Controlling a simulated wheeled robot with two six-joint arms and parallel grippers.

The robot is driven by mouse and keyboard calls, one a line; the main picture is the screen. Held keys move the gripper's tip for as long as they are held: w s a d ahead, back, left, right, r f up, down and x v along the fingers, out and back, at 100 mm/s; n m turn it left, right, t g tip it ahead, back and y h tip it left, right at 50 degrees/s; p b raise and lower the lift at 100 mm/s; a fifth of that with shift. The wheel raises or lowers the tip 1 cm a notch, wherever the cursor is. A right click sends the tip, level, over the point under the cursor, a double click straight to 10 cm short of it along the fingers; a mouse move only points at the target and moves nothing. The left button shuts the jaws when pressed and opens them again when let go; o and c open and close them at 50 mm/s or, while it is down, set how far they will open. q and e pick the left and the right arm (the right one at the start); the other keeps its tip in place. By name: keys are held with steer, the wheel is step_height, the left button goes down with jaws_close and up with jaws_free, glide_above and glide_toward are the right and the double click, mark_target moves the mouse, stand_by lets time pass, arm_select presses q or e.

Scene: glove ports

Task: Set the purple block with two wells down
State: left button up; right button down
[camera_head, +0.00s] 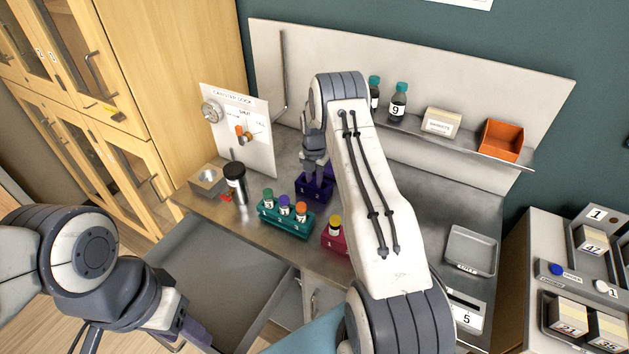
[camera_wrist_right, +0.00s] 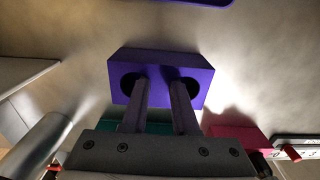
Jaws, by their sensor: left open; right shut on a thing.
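The purple block with two wells (camera_head: 314,190) is at the middle of the steel bench, behind a green rack (camera_head: 284,224). In the right wrist view the block (camera_wrist_right: 160,66) shows two dark round wells. My right gripper (camera_wrist_right: 159,84) is shut on it, its fingers at the inner edges of the two wells, on the part between them. In the head view the right gripper (camera_head: 316,178) points down at the block, partly hidden by my arm. I cannot tell if the block touches the bench. My left gripper (camera_head: 195,338) is open and empty at the lower left, low in the picture.
The green rack holds several capped vials. A red block (camera_head: 334,240) with a yellow-capped vial is beside it. A dark-capped canister (camera_head: 236,184) stands at left. A purple edge (camera_wrist_right: 195,2) shows beyond the block. A grey tray (camera_head: 470,250) lies at right. An open drawer (camera_head: 215,280) juts out in front.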

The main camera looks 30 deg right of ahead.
steer(key=c, duration=1.1)
jaws_free()
steer(key=shift+f, duration=0.2)
steer(key=o, duration=0.4)
steer(key=shift+r, duration=0.15)
